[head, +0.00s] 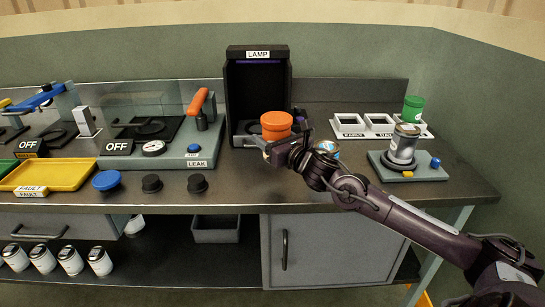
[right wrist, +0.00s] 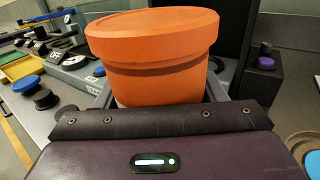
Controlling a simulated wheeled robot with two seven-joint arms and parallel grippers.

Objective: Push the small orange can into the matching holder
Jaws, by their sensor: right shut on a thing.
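The orange can (head: 276,124) has a wide lid and is upright in my right gripper (head: 277,139), in front of the black LAMP booth (head: 258,55). In the right wrist view the orange can (right wrist: 152,55) fills the space between the fingers, which are shut on it. I cannot tell whether its base touches anything. White square holders (head: 349,124) stand in a row at the back right, with small labels that I cannot read. A green can (head: 413,108) stands at the right end of this row. My left gripper is not in view.
A jar on a grey fixture (head: 408,172) stands at the right, near my right arm. A blue-topped thing (head: 327,146) is partly hidden behind that arm. A LEAK station (head: 170,145), round knobs (head: 152,184) and a yellow tray (head: 48,174) lie to the left.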

